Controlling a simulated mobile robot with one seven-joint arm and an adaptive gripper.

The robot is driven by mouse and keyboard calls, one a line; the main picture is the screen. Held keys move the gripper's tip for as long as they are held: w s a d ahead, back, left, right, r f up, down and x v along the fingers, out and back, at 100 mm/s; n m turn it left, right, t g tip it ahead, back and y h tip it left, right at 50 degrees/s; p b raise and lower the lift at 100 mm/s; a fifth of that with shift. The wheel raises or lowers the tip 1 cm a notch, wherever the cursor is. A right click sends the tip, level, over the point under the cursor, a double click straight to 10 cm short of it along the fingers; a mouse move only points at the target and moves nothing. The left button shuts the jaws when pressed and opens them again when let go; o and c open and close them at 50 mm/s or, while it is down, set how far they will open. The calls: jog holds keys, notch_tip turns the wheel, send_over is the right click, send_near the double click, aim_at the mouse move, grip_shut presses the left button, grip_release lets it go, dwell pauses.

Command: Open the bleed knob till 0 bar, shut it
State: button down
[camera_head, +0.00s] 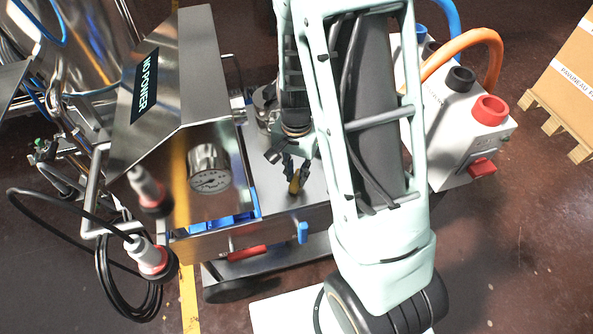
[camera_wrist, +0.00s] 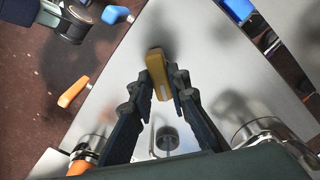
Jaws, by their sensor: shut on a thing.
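A yellow-brown knob (camera_wrist: 157,72) stands between my fingertips in the wrist view. I take it for the bleed knob. It also shows in the head view (camera_head: 295,183), above the steel top (camera_head: 282,202) of the machine. My gripper (camera_head: 290,164) points down at it, and in the wrist view my gripper (camera_wrist: 160,82) has both fingers closed on its sides. The knob's lower part is hidden or unclear.
The steel housing with a "NO POWER" panel (camera_head: 145,86) rises left of my gripper. A blue handle (camera_head: 302,232) sticks out at the front edge. An orange handle (camera_wrist: 73,92) shows in the wrist view. A white unit with red and black caps (camera_head: 490,110) stands at right.

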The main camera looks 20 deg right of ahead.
aim_at(296, 177)
jog(key=shift+m, duration=0.6)
jog(key=c, duration=1.8)
grip_release()
jog(key=shift+c, duration=0.2)
jog(key=shift+r, duration=0.1)
notch_tip(296, 177, up, 12)
